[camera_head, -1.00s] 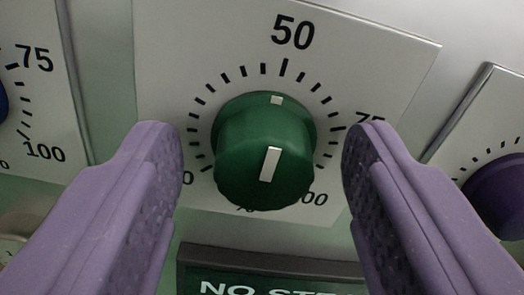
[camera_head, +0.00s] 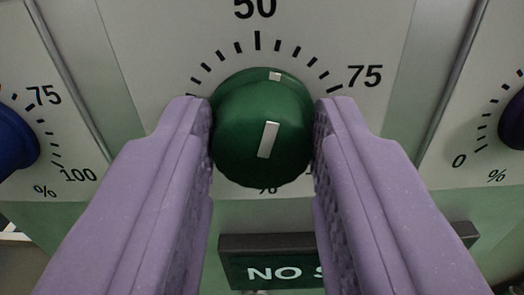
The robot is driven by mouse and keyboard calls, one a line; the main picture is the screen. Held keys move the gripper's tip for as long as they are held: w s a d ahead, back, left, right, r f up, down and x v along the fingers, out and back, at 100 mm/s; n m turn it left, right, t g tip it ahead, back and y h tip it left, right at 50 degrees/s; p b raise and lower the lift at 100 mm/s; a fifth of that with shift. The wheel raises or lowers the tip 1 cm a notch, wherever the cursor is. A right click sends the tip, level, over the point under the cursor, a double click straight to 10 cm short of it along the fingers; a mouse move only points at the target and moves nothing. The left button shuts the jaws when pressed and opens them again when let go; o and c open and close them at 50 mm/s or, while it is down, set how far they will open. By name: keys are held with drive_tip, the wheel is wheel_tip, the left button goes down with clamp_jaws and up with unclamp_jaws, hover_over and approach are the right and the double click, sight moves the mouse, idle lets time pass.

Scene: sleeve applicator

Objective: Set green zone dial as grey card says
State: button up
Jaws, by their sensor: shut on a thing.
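The green dial (camera_head: 240,140) is in the middle of the view on a white scale plate (camera_head: 345,32). Its white pointer bar (camera_head: 268,139) tilts slightly right at the top. A small pale mark (camera_head: 275,76) on its rim sits a little right of the 50 tick. The 50 and 75 labels show; the low end of the scale is hidden by my gripper. My gripper (camera_head: 263,135) is shut on the green dial, one purple finger on each side. No grey card is in view.
A dark sign (camera_head: 285,270) reading "NO S..." is below the green dial, partly covered by my right finger.

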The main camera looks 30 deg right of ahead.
drive_tip(key=m+b, duration=0.3)
drive_tip(key=m, duration=0.2)
drive_tip(key=shift+d+f+m, duration=0.1)
drive_tip(key=shift+f+m, duration=0.05)
drive_tip(key=shift+m, duration=0.15)
drive_tip(key=shift+m+b, duration=1.05)
drive_tip(key=shift+m, duration=1.15)
drive_tip(key=o, duration=1)
drive_tip(key=shift+o, duration=0.2)
drive_tip(key=shift+s, duration=0.1)
drive_tip(key=v, duration=0.7)
drive_tip(key=shift+s+a, duration=0.25)
drive_tip(key=shift+s, duration=0.05)
